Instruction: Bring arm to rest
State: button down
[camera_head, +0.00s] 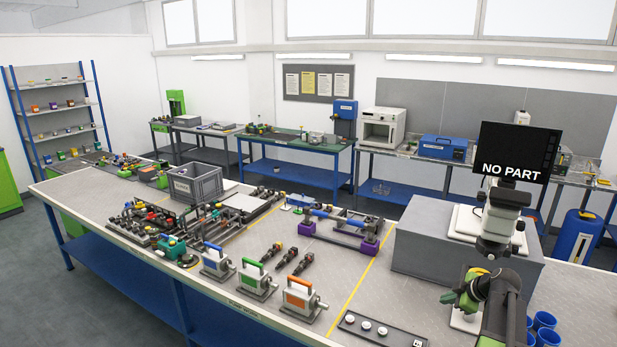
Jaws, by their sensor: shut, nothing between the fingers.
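My arm (504,297) rises at the lower right, dark with a green-and-black end. My gripper (452,299) points left above the grey bench top, in front of the grey block. It is shut with nothing visible in it, and seems apart from the things on the bench. Its lower links run out of the bottom edge of the picture.
A microscope (498,213) with a "NO PART" screen (517,150) stands on a grey block (420,243) behind my arm. A dark tray (383,329) lies to the left, blue cups (545,328) to the right. Three handled units (300,297) stand farther left.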

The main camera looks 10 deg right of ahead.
jog(key=w+a+f+n+g+y+b, duration=0.1)
jog(key=a+f+b, duration=0.25)
jog(key=a, duration=0.85)
jog(key=w+a+f+n+g+b, duration=0.15)
jog(key=a+f, duration=0.35)
jog(key=a, duration=0.6)
jog(key=w+a+f+n+g+y+b, duration=0.1)
jog(key=a+f+b, duration=0.3)
jog(key=a, duration=0.8)
jog(key=s+a+f+m+g+h+b, duration=0.25)
jog(key=s+a+f+m, duration=0.3)
jog(key=s+a, duration=0.3)
jog(key=s+d+m, duration=0.1)
jog(key=m, duration=0.2)
jog(key=s+d+m+g, duration=0.1)
jog(key=m, duration=0.2)
jog(key=s+m+h, duration=0.1)
jog(key=m, duration=0.2)
jog(key=shift+s+d+f+g, duration=0.1)
jog(key=shift+s+d+g, duration=0.3)
